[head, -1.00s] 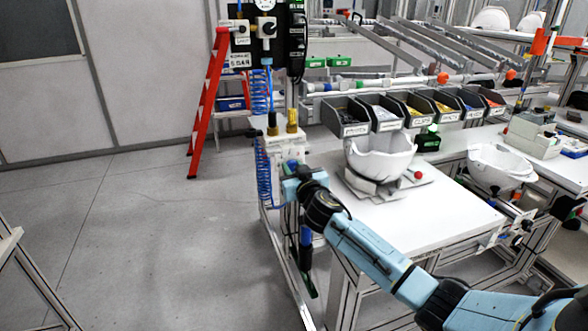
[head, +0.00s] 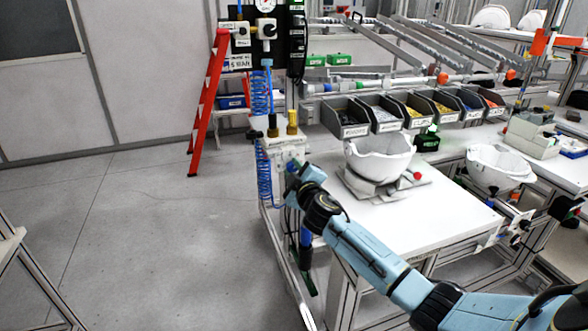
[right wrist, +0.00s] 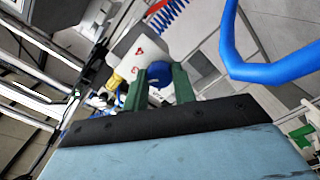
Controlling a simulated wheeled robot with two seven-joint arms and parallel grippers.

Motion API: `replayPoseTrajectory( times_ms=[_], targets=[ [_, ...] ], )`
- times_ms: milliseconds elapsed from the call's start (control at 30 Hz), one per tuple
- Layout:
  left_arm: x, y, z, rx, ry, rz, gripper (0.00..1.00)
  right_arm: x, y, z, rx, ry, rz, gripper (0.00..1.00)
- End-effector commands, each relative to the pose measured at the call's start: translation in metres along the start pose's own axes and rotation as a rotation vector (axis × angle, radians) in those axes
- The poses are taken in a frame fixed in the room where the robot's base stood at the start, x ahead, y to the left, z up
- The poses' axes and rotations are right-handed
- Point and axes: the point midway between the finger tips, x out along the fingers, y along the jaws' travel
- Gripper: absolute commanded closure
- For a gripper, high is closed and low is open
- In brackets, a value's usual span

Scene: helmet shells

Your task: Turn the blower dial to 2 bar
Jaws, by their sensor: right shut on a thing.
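The white blower unit (head: 285,148) is mounted at the left end of the workbench, with brass and black fittings on top. It also shows in the right wrist view as a white box (right wrist: 138,50) with red marks. A round blue dial (right wrist: 158,76) sits on it. My right gripper (right wrist: 160,82) is shut on this dial, one green finger on each side. In the head view my right gripper (head: 294,172) reaches the unit's front, and the arm largely hides the dial. I cannot read the dial's scale. My left gripper is not in view.
A blue coiled hose (head: 264,175) hangs beside the unit, and a thick blue hose (right wrist: 240,60) loops close by in the wrist view. A white helmet shell (head: 380,155) rests on the bench before several labelled bins (head: 346,117). The floor at left is clear.

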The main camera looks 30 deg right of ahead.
Motion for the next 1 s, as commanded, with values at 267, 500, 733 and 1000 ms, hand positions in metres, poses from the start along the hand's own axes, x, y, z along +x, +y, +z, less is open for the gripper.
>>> replayPoseTrajectory(
  times_ms=[267, 500, 733, 1000],
  targets=[
    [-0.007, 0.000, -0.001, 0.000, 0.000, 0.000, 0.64, 0.000, 0.000, 0.000, -0.259, 0.000, -0.001, 0.96],
    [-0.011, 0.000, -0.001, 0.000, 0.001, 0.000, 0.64, 0.000, 0.000, 0.000, -0.441, 0.000, -0.001, 0.96],
    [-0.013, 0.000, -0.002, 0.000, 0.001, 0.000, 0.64, 0.000, 0.000, 0.000, -0.555, 0.000, 0.000, 0.96],
    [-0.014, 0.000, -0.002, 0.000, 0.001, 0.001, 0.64, 0.000, -0.001, 0.000, -0.610, 0.000, -0.001, 0.96]
  ],
)
